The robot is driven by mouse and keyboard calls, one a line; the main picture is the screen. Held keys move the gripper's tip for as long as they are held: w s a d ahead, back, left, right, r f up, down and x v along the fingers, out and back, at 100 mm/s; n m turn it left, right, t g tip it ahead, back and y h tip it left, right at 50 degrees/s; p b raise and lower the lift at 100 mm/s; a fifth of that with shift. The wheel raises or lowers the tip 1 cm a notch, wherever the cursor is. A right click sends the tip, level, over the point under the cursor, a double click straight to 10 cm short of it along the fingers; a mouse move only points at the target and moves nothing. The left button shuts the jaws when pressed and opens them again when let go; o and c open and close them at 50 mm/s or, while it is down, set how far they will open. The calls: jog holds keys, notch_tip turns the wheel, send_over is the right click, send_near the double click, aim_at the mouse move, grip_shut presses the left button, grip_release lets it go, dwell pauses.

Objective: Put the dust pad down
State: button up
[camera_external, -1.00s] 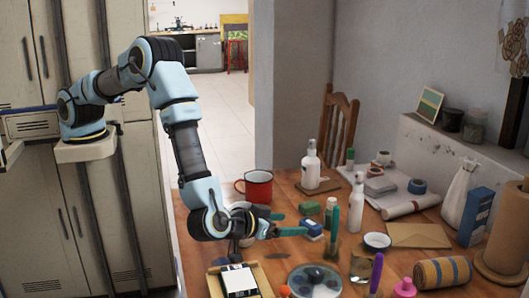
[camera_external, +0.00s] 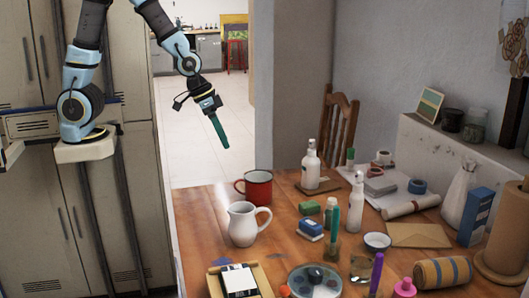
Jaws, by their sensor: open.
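A small blue pad with a white lower part (camera_external: 311,229), which looks like the dust pad, lies flat on the wooden table. A green block (camera_external: 309,208) lies just behind it. My gripper (camera_external: 222,141) is raised up and to the left, over the floor beyond the table in the picture, well apart from the pad. Its teal fingers point down and overlap in this view. Nothing shows between them, and I take it as open and empty.
A white jug (camera_external: 243,226) and a red mug (camera_external: 258,187) stand left of the pad. A green bottle (camera_external: 331,212), a white spray bottle (camera_external: 356,203) and a small bowl (camera_external: 377,242) stand to its right. A round palette (camera_external: 300,279) lies in front.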

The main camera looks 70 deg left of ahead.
jog(key=s+a+g+y, duration=0.1)
jog(key=s+a+g, duration=0.1)
jog(key=s+a, duration=0.6)
jog(key=shift+s+g, duration=0.3)
jog(key=shift+s, duration=0.9)
